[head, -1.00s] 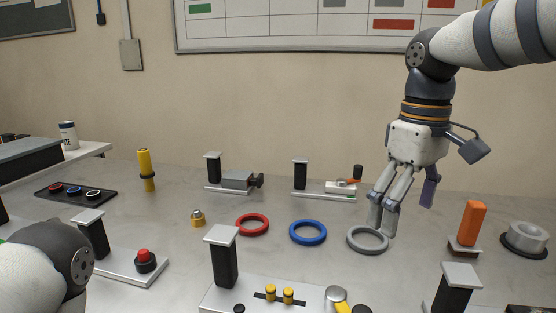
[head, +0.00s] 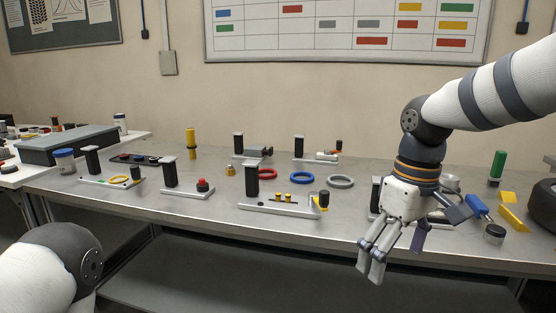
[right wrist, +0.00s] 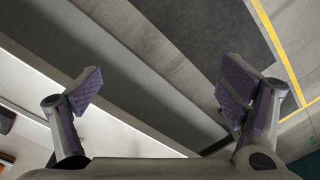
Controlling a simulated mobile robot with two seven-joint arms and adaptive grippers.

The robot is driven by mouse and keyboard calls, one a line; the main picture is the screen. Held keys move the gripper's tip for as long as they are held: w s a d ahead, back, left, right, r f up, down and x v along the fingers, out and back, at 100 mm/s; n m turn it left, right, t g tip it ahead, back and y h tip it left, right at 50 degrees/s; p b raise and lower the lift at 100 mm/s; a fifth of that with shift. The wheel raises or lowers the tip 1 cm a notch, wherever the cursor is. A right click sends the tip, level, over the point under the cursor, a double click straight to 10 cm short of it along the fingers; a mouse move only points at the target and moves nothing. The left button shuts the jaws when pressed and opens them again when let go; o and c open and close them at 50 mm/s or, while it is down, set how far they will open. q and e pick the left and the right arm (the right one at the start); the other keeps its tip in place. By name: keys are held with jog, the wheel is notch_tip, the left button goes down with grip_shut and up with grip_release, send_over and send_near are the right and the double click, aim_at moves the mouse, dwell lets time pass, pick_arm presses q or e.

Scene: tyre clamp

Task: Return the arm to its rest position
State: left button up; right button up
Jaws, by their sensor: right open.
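My right gripper (head: 396,258) hangs in front of the workbench's front edge, fingers pointing down. It is open. In the right wrist view its two purple pads (right wrist: 160,92) stand wide apart, with nothing between them. A grey ring (head: 340,182) lies flat on the workbench (head: 225,205), up and left of the gripper and well apart from it. A blue ring (head: 303,173) and a red ring (head: 265,175) lie left of the grey one. My left gripper is out of view; only a link of my left arm shows at lower left.
Several clamp stations with black posts stand along the bench, the nearest (head: 275,207) left of my right arm. A green cylinder (head: 497,164), a blue-handled item (head: 477,206) and yellow blocks (head: 513,216) stand to the right. A lower shelf (head: 225,285) lies under the bench.

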notch_tip(320, 180, down, 13)
jog(key=a+g, duration=0.1)
jog(key=a, duration=0.1)
jog(key=s+f+m+y, duration=0.1)
jog(key=s+f+m, duration=0.1)
jog(key=s+f, duration=0.8)
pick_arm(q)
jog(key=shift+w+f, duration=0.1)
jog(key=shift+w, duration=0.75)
pick_arm(e)
jog(key=s+d+f+m, duration=0.1)
jog(key=s+f, duration=0.2)
jog(key=s, duration=0.4)
jog(key=s+d+f+m+h, duration=0.1)
jog(key=s+d+f, duration=0.1)
jog(key=s, duration=0.6)
jog(key=s+d+f+m, duration=0.2)
jog(key=s+f, duration=0.2)
jog(key=s, duration=0.3)
jog(key=shift+s+d+f+h, duration=0.2)
jog(key=shift+s+f+h, duration=0.1)
jog(key=shift+f, duration=0.1)
